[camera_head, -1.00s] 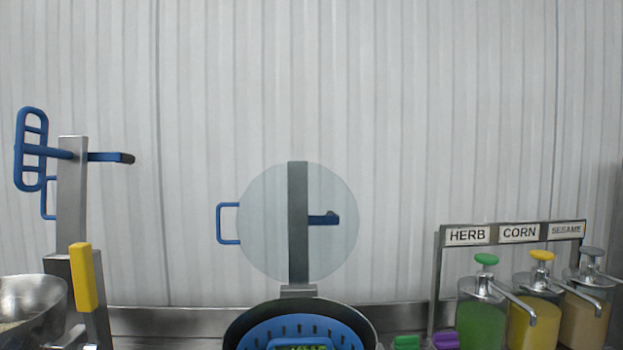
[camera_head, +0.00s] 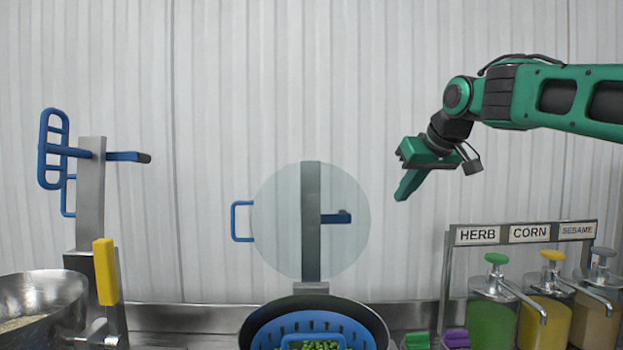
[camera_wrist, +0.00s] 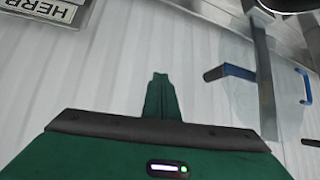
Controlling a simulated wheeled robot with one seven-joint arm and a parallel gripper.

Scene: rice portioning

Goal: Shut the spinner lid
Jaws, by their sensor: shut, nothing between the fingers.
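The spinner lid (camera_head: 275,215) is a clear round disc standing upright, raised behind the spinner, with a blue loop handle (camera_head: 241,221) at its left edge. A grey post and a blue lever (camera_head: 338,217) show at its middle. Below it the black spinner bowl (camera_head: 372,318) holds a blue slotted basket (camera_head: 318,323) with green pieces inside. My gripper (camera_head: 402,196) is shut and empty, up and to the right of the lid, clear of it. In the wrist view the gripper (camera_wrist: 160,78) points toward the wall, with the lid (camera_wrist: 235,62) at the right.
Green, yellow and tan pump dispensers (camera_head: 545,318) stand at the right under a HERB, CORN, SESAME sign rack (camera_head: 522,233). At the left are a metal bowl (camera_head: 60,290) and a post with blue handles (camera_head: 91,190). The air between gripper and lid is free.

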